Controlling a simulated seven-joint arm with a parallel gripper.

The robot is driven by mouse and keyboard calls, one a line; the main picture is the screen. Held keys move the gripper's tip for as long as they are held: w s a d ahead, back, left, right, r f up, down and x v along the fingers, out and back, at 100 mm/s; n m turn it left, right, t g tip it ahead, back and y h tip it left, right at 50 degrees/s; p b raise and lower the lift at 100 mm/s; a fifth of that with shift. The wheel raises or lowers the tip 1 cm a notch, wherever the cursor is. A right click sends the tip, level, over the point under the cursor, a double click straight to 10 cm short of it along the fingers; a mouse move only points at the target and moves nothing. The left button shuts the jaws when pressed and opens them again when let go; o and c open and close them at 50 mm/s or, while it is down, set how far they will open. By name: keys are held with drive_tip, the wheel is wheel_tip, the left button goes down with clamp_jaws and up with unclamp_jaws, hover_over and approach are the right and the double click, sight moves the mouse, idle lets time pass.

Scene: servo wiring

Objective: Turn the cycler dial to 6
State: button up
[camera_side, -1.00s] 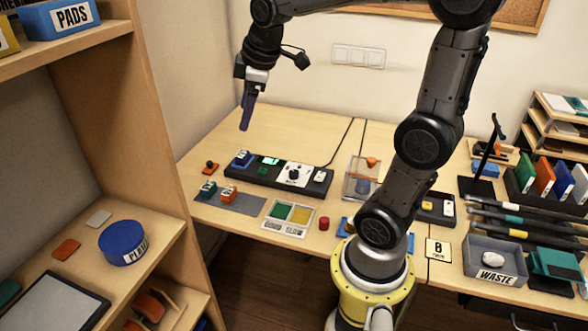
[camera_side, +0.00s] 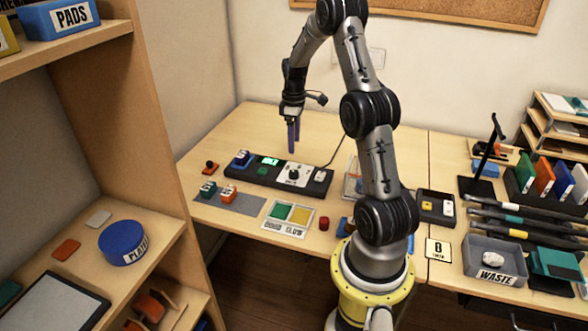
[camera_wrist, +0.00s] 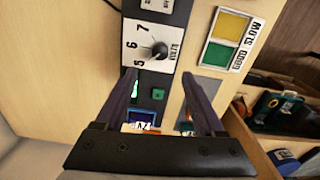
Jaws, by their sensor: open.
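The cycler (camera_side: 318,187) is a long black unit on the table. Its dial is a black knob (camera_side: 293,173) on a white plate, which also shows in the wrist view (camera_wrist: 158,47). The plate (camera_wrist: 165,63) carries the numbers 5, 6 and 7 and the word VOLTS. I cannot tell surely which number the dial points to. My gripper (camera_side: 292,150) points down, just above the dial and apart from it. In the wrist view my gripper's fingers (camera_wrist: 158,78) are spread and empty, with the knob beyond their tips.
A green screen (camera_side: 270,161), a green button (camera_wrist: 157,94) and a blue block (camera_side: 241,159) are on the cycler. Green and orange blocks (camera_side: 228,193) stand on a grey mat in front. A tray with green and yellow pads (camera_side: 290,213) lies nearby.

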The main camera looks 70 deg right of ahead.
sight(294, 172)
wheel_tip(294, 172, down, 11)
drive_tip(key=shift+f, duration=0.1)
idle(0.3)
clamp_jaws()
